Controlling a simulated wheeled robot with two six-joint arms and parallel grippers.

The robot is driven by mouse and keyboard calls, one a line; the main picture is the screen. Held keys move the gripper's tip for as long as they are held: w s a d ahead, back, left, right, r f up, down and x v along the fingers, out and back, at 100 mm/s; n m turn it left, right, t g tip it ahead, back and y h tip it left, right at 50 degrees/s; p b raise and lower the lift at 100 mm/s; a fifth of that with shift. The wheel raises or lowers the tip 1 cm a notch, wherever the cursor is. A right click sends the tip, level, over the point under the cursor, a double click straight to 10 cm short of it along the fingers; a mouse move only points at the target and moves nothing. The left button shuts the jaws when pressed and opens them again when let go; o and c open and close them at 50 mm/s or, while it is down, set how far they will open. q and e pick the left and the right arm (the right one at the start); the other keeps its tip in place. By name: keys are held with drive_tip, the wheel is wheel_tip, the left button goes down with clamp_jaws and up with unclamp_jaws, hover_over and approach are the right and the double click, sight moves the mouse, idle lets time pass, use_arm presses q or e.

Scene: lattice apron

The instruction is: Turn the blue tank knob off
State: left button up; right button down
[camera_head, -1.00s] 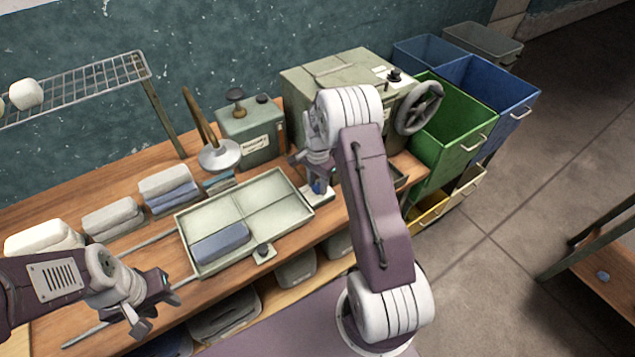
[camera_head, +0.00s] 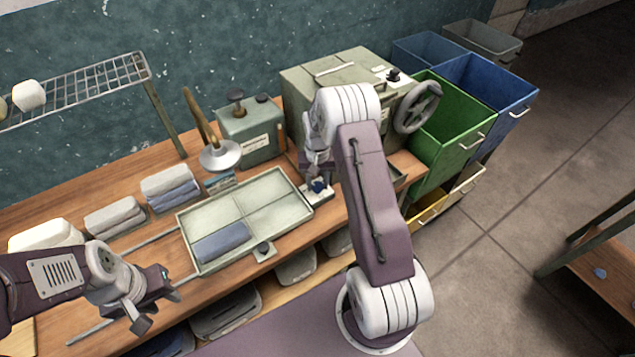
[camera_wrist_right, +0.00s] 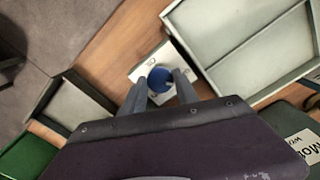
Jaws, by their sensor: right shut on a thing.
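The blue tank knob (camera_wrist_right: 160,79) sits on a small white plate (camera_wrist_right: 140,72) on the wooden bench. In the head view the knob (camera_head: 318,185) shows just right of the divided tray, partly hidden by my right gripper. My right gripper (camera_wrist_right: 160,84) points down over the plate, its two fingers shut on either side of the knob. It also shows in the head view (camera_head: 319,178). My left gripper (camera_head: 155,305) hangs in front of the bench at the lower left, away from the knob. Its fingers look apart, with nothing between them.
A pale green divided tray (camera_head: 290,222) with a folded blue cloth (camera_head: 222,242) lies left of the knob. A green machine with a handwheel (camera_head: 417,107) stands behind my right arm. A green bin (camera_head: 440,150) and a blue bin (camera_head: 510,105) stand at the right.

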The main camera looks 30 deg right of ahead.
sight(317, 186)
drive_tip(key=shift+w+n, duration=0.1)
drive_tip(key=shift+n, duration=0.5)
drive_tip(key=c, duration=0.9)
unclamp_jaws()
wheel_tip(317, 186, up, 9)
drive_tip(key=shift+r+b, duration=0.1)
drive_tip(key=shift+b, duration=0.5)
